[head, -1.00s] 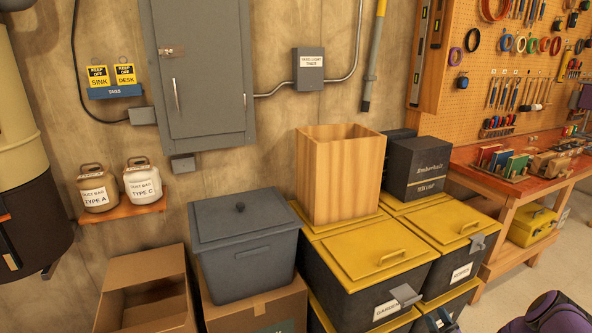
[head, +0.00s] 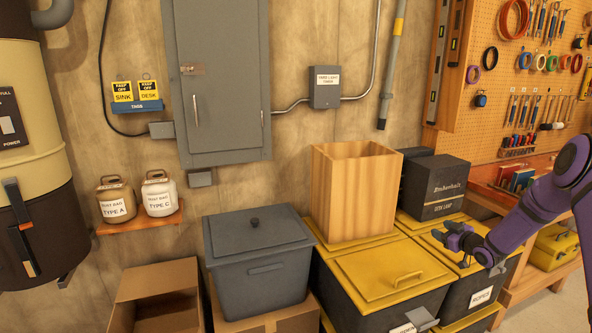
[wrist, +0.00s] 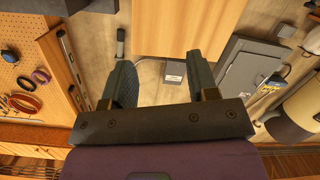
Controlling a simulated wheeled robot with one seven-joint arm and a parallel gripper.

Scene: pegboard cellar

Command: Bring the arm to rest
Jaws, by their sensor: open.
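My gripper (head: 440,237) is at the right of the head view, at the end of my purple arm, over the yellow lids of the black bins. In the wrist view my gripper (wrist: 165,85) shows two dark fingers spread wide apart with nothing between them. The tall open wooden box (head: 352,195) stands on a yellow lid to the left of my gripper. It also shows in the wrist view (wrist: 180,25), beyond the fingers. The gripper looks apart from the box and the lids, though the exact gap is hard to tell.
A dark lamp carton (head: 435,187) stands behind my gripper. Yellow-lidded bins (head: 390,275) fill the lower middle. A grey lidded bin (head: 258,265) sits on cardboard at left. A shelf (head: 145,224) holds two dust bag jars. A workbench (head: 490,175) and pegboard (head: 515,80) stand at right.

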